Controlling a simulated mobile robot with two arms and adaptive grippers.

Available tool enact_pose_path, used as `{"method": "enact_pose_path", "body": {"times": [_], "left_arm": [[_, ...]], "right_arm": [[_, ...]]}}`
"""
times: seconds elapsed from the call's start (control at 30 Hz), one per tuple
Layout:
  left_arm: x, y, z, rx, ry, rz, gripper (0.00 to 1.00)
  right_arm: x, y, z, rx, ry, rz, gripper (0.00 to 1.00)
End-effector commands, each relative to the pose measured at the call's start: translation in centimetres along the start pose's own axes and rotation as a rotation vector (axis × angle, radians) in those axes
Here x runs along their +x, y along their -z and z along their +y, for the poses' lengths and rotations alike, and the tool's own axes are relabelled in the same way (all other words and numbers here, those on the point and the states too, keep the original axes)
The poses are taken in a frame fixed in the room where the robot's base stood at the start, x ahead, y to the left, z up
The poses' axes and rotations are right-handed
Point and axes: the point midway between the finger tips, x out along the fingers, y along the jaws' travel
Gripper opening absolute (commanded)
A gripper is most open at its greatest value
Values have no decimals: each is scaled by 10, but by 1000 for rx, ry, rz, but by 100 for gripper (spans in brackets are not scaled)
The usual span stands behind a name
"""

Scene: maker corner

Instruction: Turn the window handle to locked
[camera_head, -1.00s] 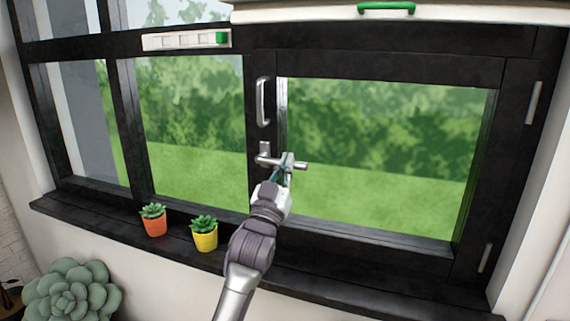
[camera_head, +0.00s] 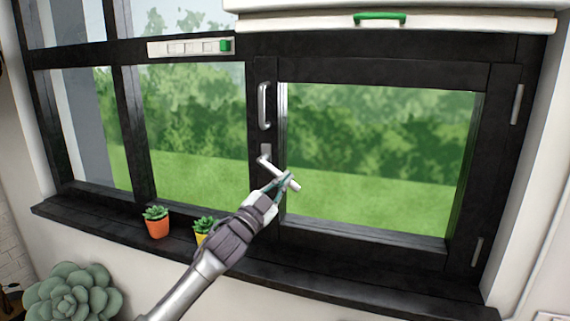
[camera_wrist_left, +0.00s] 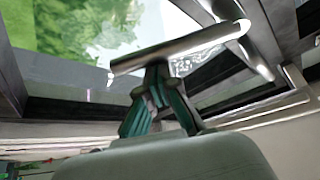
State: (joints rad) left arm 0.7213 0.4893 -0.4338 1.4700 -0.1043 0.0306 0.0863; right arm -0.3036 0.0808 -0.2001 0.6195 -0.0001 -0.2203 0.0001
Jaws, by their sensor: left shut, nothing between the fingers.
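The window handle (camera_head: 274,166) is a silver lever on the dark frame, left of the right-hand pane. Its lever slants down and to the right from its mount. My left gripper (camera_head: 287,180) is at the lever's outer part, its arm coming from below left. In the left wrist view, the handle (camera_wrist_left: 185,47) crosses above the fingertips of my left gripper (camera_wrist_left: 157,72). The fingers are shut with nothing between them; they are against or very close to the lever, and I cannot tell exact contact. My right gripper is not in view.
A fixed vertical pull (camera_head: 264,106) sits above the handle. A succulent in an orange pot (camera_head: 158,228) stands on the dark sill (camera_head: 330,262); a yellow pot (camera_head: 201,238) is partly hidden by my arm. A white blind with a green grip (camera_head: 380,17) hangs above.

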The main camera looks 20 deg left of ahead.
Motion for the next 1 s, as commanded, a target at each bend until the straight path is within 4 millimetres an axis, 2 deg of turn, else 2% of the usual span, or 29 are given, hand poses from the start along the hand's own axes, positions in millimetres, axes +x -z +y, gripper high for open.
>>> {"method": "enact_pose_path", "body": {"times": [0.03, 0.3, 0.47, 1.0], "left_arm": [[-2, -4, -2, 46, -23, -3, 0], [-12, -22, 1, 27, -16, -2, 0], [-18, -32, -4, 159, -90, -3, 0], [-32, -55, -16, 142, -83, 0, 0]], "right_arm": [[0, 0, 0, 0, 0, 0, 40], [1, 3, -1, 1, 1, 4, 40], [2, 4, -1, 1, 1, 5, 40], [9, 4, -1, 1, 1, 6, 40]]}}
